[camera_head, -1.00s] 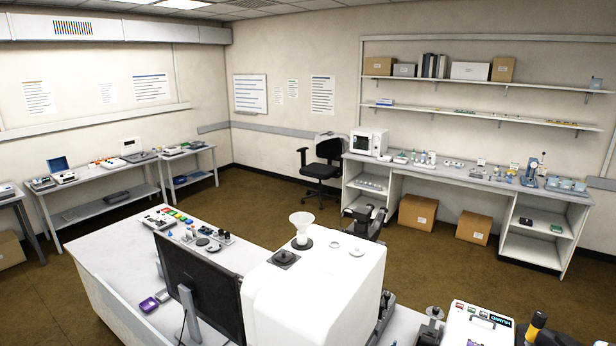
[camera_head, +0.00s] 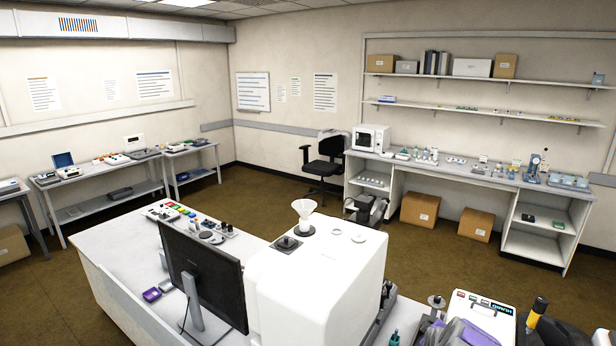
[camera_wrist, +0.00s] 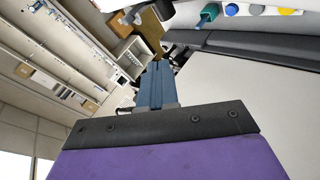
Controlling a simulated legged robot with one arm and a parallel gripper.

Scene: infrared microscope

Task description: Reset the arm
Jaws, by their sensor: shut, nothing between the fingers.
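My gripper (camera_wrist: 157,72) shows in the wrist view as blue-grey fingers close together beyond a black plate and a purple body. It is shut with nothing held, and the wrist view is tilted, with the room rolled on its side. A white surface lies to the right of the fingers, with a dark edge above it. In the head view, a purple and grey part at the bottom right looks like my arm; the fingertips cannot be made out there.
A white instrument (camera_head: 320,285) with a funnel (camera_head: 304,207) stands beside a black monitor (camera_head: 203,280) on the near bench (camera_head: 105,240). A white box (camera_head: 485,312) stands at the right. A chair (camera_head: 325,160) stands by the back bench. Brown floor is open between the benches.

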